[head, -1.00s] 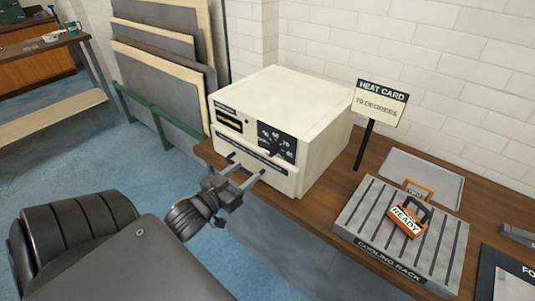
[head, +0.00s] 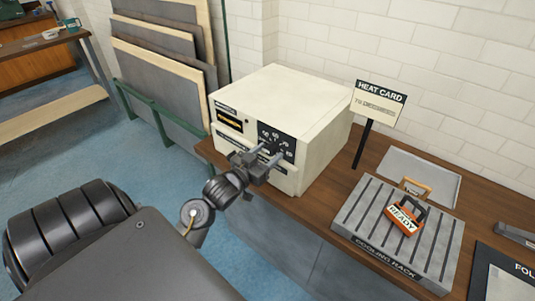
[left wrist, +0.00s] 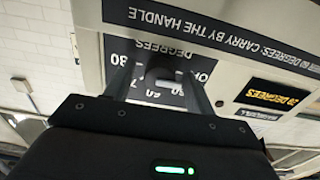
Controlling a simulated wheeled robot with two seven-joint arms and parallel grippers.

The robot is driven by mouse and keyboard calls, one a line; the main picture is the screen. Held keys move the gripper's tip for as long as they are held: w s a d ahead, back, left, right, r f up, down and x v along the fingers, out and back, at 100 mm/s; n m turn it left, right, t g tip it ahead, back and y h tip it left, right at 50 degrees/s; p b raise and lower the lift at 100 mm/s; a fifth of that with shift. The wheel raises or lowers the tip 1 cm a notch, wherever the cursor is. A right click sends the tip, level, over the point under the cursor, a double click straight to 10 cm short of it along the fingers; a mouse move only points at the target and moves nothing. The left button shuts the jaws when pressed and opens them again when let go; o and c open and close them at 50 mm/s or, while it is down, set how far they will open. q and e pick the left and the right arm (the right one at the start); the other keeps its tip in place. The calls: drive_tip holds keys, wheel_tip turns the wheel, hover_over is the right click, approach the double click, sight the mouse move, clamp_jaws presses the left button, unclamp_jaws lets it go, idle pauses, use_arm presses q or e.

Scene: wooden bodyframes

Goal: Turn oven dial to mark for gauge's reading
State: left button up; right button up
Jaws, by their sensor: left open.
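The cream oven (head: 315,150) stands on the wooden bench with its front toward me. Its black dial panel (head: 283,136) carries several number marks. The dial knob (left wrist: 162,76) shows in the left wrist view, between the two fingers; in the head view my gripper mostly hides it. My left gripper (head: 268,152) is open at the panel, fingers either side of the knob; I cannot tell if they touch it. The gauge (head: 229,119) is a dark window with yellow lettering; upside down in the left wrist view (left wrist: 267,96) it reads a number of degrees, first digit unclear.
A heat card (head: 379,103) on a post stands right of the oven, its degrees line too small to be sure of. A cooling rack (head: 355,220) holds an orange "READY" tag (head: 404,218). A grey tray (head: 440,175) lies behind. Boards lean at left.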

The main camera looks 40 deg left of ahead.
use_arm(q)
drive_tip(key=shift+c, duration=0.3)
drive_tip(key=c, duration=0.9)
use_arm(e)
drive_tip(key=shift+a, duration=0.3)
